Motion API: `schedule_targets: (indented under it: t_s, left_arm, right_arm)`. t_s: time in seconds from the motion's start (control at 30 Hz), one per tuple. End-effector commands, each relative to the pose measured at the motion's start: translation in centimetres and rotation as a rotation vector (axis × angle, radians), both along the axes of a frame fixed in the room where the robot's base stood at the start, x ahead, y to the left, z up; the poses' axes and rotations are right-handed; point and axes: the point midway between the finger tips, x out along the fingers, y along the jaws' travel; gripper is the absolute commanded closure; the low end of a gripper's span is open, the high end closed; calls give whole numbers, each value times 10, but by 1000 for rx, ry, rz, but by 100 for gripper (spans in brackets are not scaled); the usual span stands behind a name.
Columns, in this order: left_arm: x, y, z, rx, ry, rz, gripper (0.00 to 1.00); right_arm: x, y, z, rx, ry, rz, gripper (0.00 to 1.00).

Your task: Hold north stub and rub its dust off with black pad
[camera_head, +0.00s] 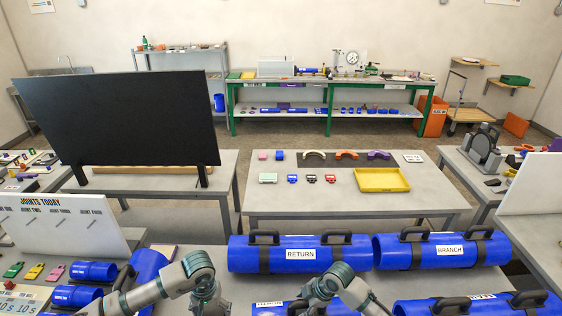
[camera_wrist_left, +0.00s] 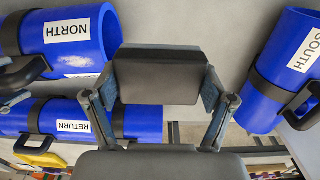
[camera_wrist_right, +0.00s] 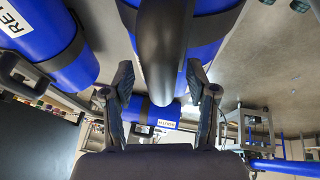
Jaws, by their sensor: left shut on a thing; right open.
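The north stub is a thick blue pipe with a NORTH label (camera_wrist_left: 68,32) in the left wrist view. It also shows at the front of the table in the head view (camera_head: 270,307), partly behind my right arm. My left gripper (camera_wrist_left: 159,78) is shut on the black pad (camera_wrist_left: 158,88), a dark flat block, and holds it off the stub's end with a visible gap. My right gripper (camera_wrist_right: 160,68) is open, with its fingers either side of a black handle (camera_wrist_right: 158,40) on a blue pipe, apparently the north stub.
The RETURN pipe (camera_head: 262,254) and BRANCH pipe (camera_head: 400,252) lie behind. The SOUTH pipe (camera_wrist_left: 288,75) is on the other side of my left gripper. Another blue pipe (camera_head: 440,307) lies front right. A black screen (camera_head: 120,118) stands at back left.

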Motion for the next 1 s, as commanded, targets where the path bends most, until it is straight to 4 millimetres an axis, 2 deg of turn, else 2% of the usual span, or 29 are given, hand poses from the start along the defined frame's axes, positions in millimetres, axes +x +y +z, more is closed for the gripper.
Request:
schedule_targets:
  t_s: [0.17, 0.3, 0.4, 1.0]
  left_arm:
    - [0, 0, 0, 0, 0, 0, 45]
    - [0, 0, 0, 0, 0, 0, 45]
    - [0, 0, 0, 0, 0, 0, 45]
    - [1, 0, 0, 0, 1, 0, 45]
  right_arm:
    - [0, 0, 0, 0, 0, 0, 42]
    - [0, 0, 0, 0, 0, 0, 77]
    - [0, 0, 0, 0, 0, 0, 100]
    - [1, 0, -3, 0, 1, -1, 100]
